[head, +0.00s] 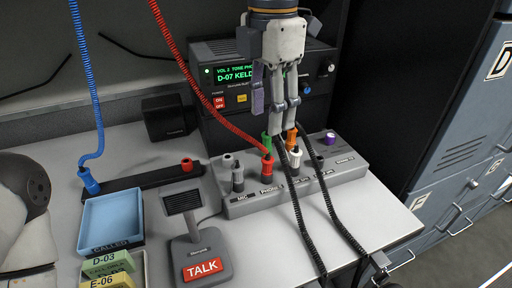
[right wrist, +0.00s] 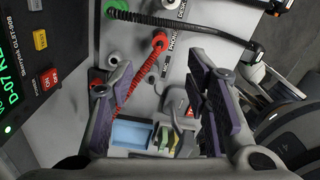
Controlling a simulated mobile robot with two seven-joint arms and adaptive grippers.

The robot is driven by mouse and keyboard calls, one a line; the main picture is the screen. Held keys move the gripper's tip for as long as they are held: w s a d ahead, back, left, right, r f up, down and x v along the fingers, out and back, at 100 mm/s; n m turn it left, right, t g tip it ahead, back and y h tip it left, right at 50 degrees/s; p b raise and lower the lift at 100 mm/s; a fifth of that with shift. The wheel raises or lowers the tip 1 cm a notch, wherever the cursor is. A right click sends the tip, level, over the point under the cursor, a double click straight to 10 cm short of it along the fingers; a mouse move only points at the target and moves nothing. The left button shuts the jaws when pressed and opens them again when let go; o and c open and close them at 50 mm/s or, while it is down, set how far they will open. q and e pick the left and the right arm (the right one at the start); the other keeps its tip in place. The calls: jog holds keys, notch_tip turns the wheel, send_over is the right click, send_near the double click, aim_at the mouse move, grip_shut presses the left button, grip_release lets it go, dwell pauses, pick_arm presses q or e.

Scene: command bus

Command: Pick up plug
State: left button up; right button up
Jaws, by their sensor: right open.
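My right gripper (head: 276,118) points down over the grey socket panel (head: 240,208) in the head view. Its fingers are spread and nothing shows between them; the right wrist view also shows them apart (right wrist: 160,115). A red plug (head: 267,168) on a red coiled cord stands in the panel, also seen in the right wrist view (right wrist: 159,41). Green (head: 266,141), orange (head: 291,138) and white (head: 295,158) plugs stand close by, partly behind black cords. A blue plug (head: 89,181) on a blue cord stands in a black strip. My left gripper is out of view.
A radio unit (head: 285,78) stands behind the panel. A TALK microphone base (head: 201,245), a blue tray (head: 112,220) and label blocks (head: 108,264) are in front and left. Black coiled cords (head: 307,228) hang over the desk edge. Lockers (head: 460,150) stand at right.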

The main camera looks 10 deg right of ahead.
aim_at(268, 154)
notch_tip(268, 154, down, 12)
jog(key=shift+r, duration=0.2)
jog(key=c, duration=1)
